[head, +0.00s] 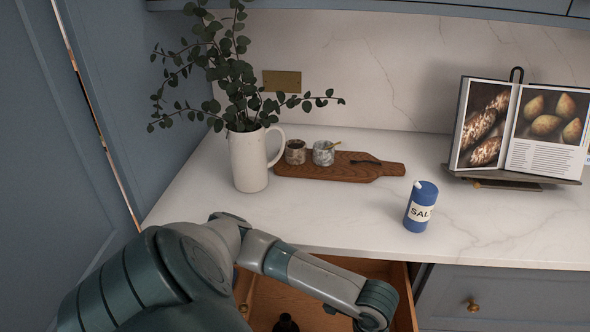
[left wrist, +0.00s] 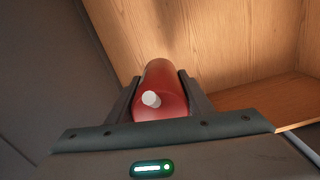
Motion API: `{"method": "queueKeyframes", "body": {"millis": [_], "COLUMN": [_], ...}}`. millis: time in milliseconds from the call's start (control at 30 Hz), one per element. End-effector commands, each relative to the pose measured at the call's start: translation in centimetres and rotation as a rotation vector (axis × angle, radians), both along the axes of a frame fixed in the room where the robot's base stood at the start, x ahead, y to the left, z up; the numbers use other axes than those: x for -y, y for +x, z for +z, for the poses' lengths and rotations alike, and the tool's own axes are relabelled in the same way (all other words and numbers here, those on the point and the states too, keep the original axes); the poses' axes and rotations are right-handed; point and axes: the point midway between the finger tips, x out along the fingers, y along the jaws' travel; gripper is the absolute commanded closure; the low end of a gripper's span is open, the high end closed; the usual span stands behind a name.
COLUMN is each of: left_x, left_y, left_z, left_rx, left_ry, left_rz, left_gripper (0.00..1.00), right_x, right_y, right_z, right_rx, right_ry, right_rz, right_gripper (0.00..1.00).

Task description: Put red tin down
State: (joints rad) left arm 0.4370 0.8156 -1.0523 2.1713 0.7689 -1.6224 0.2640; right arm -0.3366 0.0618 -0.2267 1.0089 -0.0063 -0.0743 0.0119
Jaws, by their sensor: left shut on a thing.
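The red tin (left wrist: 163,88) shows in the left wrist view, a red cylinder with a small white spout or cap on its end. My left gripper (left wrist: 160,98) is shut on it, one finger on each side. Behind the tin are the wooden walls of a drawer (left wrist: 220,40). In the head view my left arm reaches over the open wooden drawer (head: 275,296) below the counter. The gripper's fingers and the red tin are hidden there. Whether the tin touches the drawer floor I cannot tell. My right gripper is in neither view.
A dark bottle top (head: 286,323) shows inside the drawer. On the marble counter (head: 330,220) stand a blue salt tin (head: 421,207), a white jug (head: 248,160) with leafy stems, a wooden board (head: 345,171) with two small pots, and a cookbook (head: 525,125) on a stand. The counter's front middle is clear.

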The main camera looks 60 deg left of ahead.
Motion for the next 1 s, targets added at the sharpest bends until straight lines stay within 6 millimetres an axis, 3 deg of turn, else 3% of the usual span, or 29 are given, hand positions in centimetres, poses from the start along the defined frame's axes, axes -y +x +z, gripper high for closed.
{"method": "queueKeyframes", "body": {"millis": [267, 633, 1000], "left_x": [0.0, 0.0, 0.0], "left_y": [0.0, 0.0, 0.0], "left_z": [-0.7, -5.7, -6.3], "left_rx": [-0.001, -0.001, 0.000], "left_ry": [0.000, 0.001, 0.000], "left_rz": [0.001, 0.001, 0.000], "left_gripper": [0.80, 0.80, 0.80], "right_x": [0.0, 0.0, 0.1], "right_y": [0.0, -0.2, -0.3], "right_z": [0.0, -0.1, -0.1], "right_rx": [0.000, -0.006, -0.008], "right_ry": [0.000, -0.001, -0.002], "right_rz": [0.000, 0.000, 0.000], "right_gripper": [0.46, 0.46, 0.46]}}
